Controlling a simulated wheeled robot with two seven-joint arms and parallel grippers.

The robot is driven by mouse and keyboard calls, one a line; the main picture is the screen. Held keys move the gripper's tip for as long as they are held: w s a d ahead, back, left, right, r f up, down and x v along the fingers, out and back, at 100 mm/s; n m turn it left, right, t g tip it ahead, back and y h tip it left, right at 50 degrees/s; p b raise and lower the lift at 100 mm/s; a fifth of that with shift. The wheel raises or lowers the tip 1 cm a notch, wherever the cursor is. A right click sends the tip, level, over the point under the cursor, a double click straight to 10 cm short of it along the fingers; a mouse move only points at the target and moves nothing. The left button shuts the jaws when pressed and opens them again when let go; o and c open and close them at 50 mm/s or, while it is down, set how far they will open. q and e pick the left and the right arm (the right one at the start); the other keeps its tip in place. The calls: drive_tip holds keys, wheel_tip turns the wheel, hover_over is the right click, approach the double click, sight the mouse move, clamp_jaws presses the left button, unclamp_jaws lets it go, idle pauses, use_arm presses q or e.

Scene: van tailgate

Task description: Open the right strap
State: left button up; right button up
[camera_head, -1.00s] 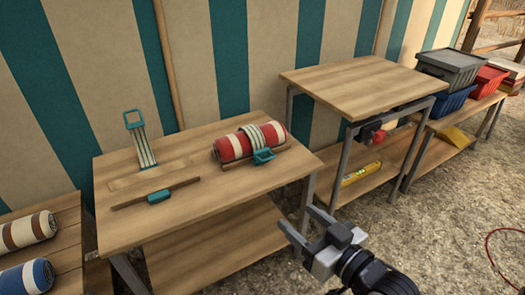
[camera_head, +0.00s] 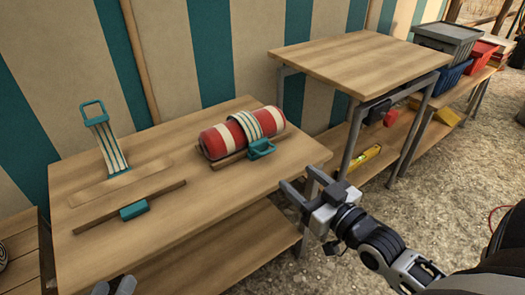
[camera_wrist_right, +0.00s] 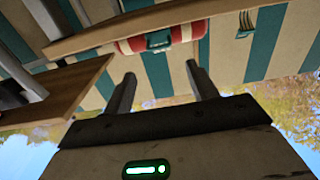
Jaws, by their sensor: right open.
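The right strap (camera_head: 252,123), white with teal stripes, lies over a red and cream roll (camera_head: 217,139) on the table. Its teal buckle (camera_head: 261,149) is down at the roll's front side. The wrist view shows the buckle (camera_wrist_right: 158,40) upside down against the roll. The left strap (camera_head: 108,145) stands up with its teal buckle raised, behind a teal catch (camera_head: 134,211) on a wooden bar. My right gripper (camera_head: 300,182) is open and empty off the table's right front edge, apart from the buckle. My left gripper (camera_head: 116,287) barely shows at the bottom edge.
The wooden table (camera_head: 85,256) has a lower shelf. A taller table (camera_head: 360,60) stands to the right, with a yellow level (camera_head: 362,157) on its shelf. Crates (camera_head: 447,38) stand beyond it. The striped wall (camera_head: 170,60) is close behind. Gravel ground lies in front.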

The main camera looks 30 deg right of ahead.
drive_tip(key=b, duration=0.3)
approach(249, 131)
drive_tip(key=w+f, duration=0.1)
drive_tip(key=w, duration=0.2)
drive_tip(key=w+f, duration=0.1)
drive_tip(key=shift+w+d+f, duration=0.15)
drive_tip(key=shift+d+f, duration=0.2)
drive_tip(key=shift+w+b, duration=0.3)
drive_tip(key=shift+w, duration=0.2)
use_arm(q)
drive_tip(key=shift+w+d+r+n+t+h, duration=0.2)
drive_tip(key=shift+r+t+h, duration=0.15)
drive_tip(key=shift+r, duration=0.15)
drive_tip(key=shift+w+d+r+n+t+h, duration=0.1)
drive_tip(key=shift+r+n+t+h, duration=0.1)
drive_tip(key=shift+r+t+h, duration=0.2)
